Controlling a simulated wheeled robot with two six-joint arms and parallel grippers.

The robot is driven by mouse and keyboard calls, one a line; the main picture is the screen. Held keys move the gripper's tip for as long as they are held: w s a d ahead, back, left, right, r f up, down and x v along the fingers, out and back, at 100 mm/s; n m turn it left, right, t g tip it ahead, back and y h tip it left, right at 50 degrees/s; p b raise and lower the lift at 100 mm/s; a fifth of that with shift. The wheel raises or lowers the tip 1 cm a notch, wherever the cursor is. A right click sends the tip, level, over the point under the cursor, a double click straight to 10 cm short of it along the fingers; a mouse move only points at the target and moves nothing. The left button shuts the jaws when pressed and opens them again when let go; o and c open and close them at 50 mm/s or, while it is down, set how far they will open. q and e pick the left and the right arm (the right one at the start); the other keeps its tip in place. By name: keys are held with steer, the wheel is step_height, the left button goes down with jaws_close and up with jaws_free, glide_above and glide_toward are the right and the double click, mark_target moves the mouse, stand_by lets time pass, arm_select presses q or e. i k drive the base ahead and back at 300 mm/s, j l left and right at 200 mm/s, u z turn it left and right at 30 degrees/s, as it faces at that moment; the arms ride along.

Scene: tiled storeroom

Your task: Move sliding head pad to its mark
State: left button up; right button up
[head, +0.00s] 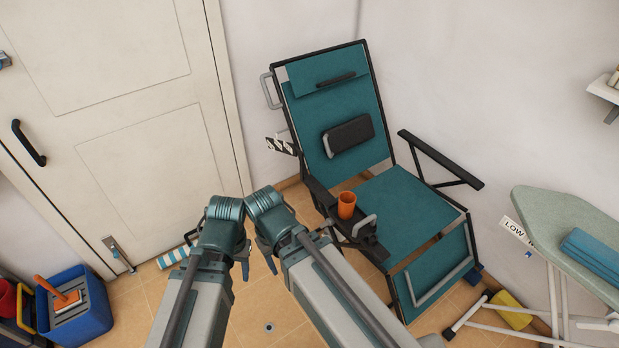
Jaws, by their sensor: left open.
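A teal folding lounge chair (365,185) stands by the wall, with a dark frame and a tilted back. The dark oblong head pad (348,137) lies across the middle of its backrest. A darker bar (336,79) shows higher up, on the upper flap; I cannot tell whether it is the mark. My left gripper (216,254) is open and empty, low in front of the door and well apart from the pad. My right arm (290,245) is beside it, nearer the chair; its jaws are not clear. Neither arm visibly touches the pad.
An orange cup (347,205) sits on the chair's left armrest. The right armrest (438,158) sticks out. An ironing board (565,215) with folded blue cloth stands at right. A blue crate (80,325) is at lower left, and a striped roll (173,257) lies by the door.

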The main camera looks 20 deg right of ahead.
mark_target(340, 138)
steer(key=i+l+u, duration=0.25)
steer(key=i+l, duration=0.2)
steer(key=l, duration=0.2)
steer(key=i+l+u, duration=0.15)
steer(key=l, duration=0.2)
steer(key=i, duration=0.05)
